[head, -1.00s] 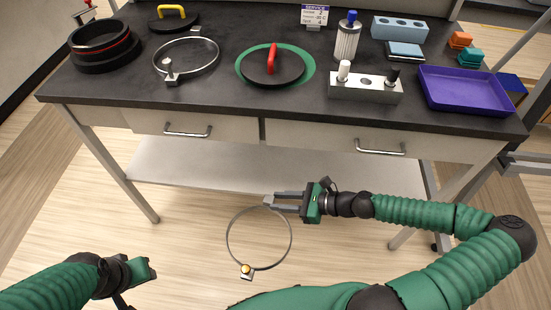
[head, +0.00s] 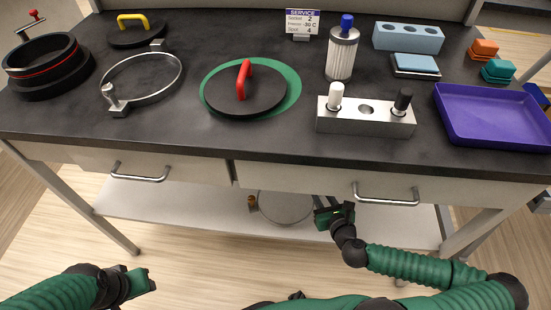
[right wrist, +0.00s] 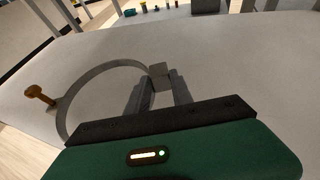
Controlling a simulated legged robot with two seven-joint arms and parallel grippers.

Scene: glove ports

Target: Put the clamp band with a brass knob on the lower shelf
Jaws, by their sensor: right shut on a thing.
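The clamp band with a brass knob (head: 284,222) is under the bench, over the lower shelf (head: 150,200). Its brass knob (head: 252,204) is at the left of the ring, and the bench edge hides the ring's far part. My right gripper (head: 318,202) is shut on the block opposite the knob. The right wrist view shows the band (right wrist: 82,79) between the fingertips (right wrist: 160,88), lying roughly flat close above or on the pale shelf (right wrist: 235,65); I cannot tell if it touches. My left gripper (head: 142,281) is low at the left, away from the bench; its fingers are unclear.
Drawer handles (head: 138,176) (head: 388,198) and the bench front overhang the shelf. A similar band with a steel knob (head: 118,106) lies on the bench top, with a red-handled lid (head: 265,100), a metal block (head: 365,120) and a purple tray (head: 490,140). The shelf's left part is clear.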

